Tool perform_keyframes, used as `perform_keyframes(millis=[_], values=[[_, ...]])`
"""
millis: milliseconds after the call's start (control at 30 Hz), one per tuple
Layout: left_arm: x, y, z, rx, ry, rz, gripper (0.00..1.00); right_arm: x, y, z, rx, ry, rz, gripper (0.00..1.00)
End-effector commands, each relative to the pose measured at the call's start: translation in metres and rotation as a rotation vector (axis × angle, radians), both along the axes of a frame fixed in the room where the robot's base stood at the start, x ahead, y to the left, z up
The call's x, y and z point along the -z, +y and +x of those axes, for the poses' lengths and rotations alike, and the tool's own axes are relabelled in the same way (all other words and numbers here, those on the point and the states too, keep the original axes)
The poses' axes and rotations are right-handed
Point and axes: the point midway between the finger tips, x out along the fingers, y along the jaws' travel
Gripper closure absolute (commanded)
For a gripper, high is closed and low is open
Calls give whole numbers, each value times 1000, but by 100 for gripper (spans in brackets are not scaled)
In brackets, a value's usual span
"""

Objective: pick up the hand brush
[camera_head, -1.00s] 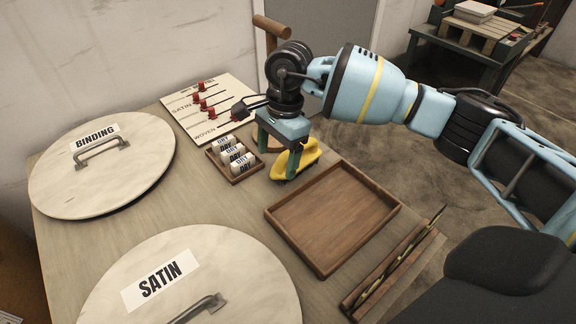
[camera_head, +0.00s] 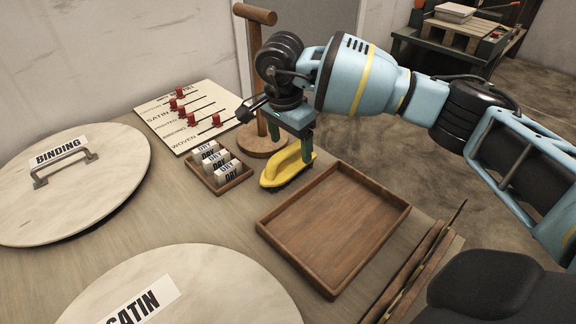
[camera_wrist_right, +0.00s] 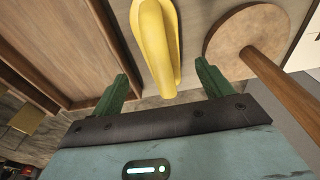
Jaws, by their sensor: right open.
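The hand brush (camera_head: 284,172) has a yellow body and dark bristles underneath. It lies on the table between the small card box and the large wooden tray. My right gripper (camera_head: 291,143) is open above the brush's far end, its fingers pointing down. In the right wrist view, the yellow brush (camera_wrist_right: 158,45) shows between the two green fingers (camera_wrist_right: 163,78), apart from both in the picture. I cannot tell whether the fingertips reach down to its height. My left gripper is not in view.
A wooden stand (camera_head: 256,75) rises close behind the right gripper. A small box (camera_head: 220,185) of "DRY" labels is left of the brush. The empty wooden tray (camera_head: 265,221) is to the right. A board with red pegs (camera_head: 160,122) and round lids (camera_head: 115,212) lie farther left.

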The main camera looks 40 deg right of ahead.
Motion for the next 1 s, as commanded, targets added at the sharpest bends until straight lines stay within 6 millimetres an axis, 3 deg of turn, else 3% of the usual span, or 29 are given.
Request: perform_keyframes(millis=[167, 533, 800, 1000], values=[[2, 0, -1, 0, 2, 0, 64, 3, 1, 1, 0, -2, 0, 22], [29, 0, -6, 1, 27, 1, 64, 50, 2, 3, 1, 0, 0, 22], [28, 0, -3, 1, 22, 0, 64, 51, 2, 3, 1, -3, 1, 22], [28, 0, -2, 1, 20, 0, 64, 51, 2, 3, 0, -3, 1, 48]])
